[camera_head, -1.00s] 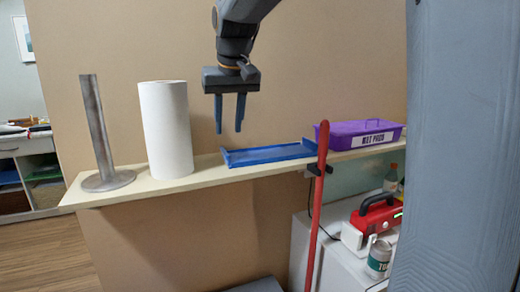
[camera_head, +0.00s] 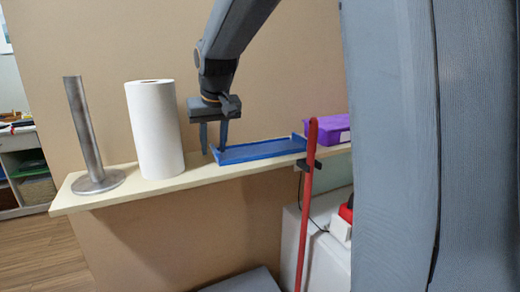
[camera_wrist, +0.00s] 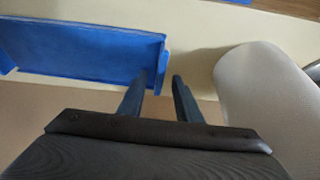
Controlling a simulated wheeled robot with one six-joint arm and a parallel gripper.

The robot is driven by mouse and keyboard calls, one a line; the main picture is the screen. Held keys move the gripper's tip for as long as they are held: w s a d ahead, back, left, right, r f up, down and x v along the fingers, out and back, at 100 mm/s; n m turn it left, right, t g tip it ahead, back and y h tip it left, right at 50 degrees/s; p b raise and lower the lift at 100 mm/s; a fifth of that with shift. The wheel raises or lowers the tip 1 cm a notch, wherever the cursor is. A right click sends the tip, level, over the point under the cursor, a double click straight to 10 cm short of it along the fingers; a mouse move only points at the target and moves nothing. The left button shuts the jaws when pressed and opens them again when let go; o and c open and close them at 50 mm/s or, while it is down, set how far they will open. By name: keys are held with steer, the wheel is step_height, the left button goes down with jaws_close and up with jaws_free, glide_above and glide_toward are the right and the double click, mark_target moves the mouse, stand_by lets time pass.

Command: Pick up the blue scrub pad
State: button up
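A shallow blue tray (camera_head: 258,151) with a raised rim lies on the shelf; it also shows in the wrist view (camera_wrist: 85,45). I cannot make out a separate blue scrub pad in or beside it. In the wrist view my gripper (camera_wrist: 164,78) has one finger over the tray's end wall and the other over bare shelf. Whether the fingers touch the tray is unclear.
A white paper roll (camera_head: 155,130) stands close to the gripper, left of it, and a metal post on a round base (camera_head: 95,180) is further left. A red pole (camera_head: 307,200) rises before the shelf. A purple box (camera_head: 328,130) sits right of the tray.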

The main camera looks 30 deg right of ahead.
steer(key=shift+f, duration=0.3)
stand_by(0.5)
jaws_close()
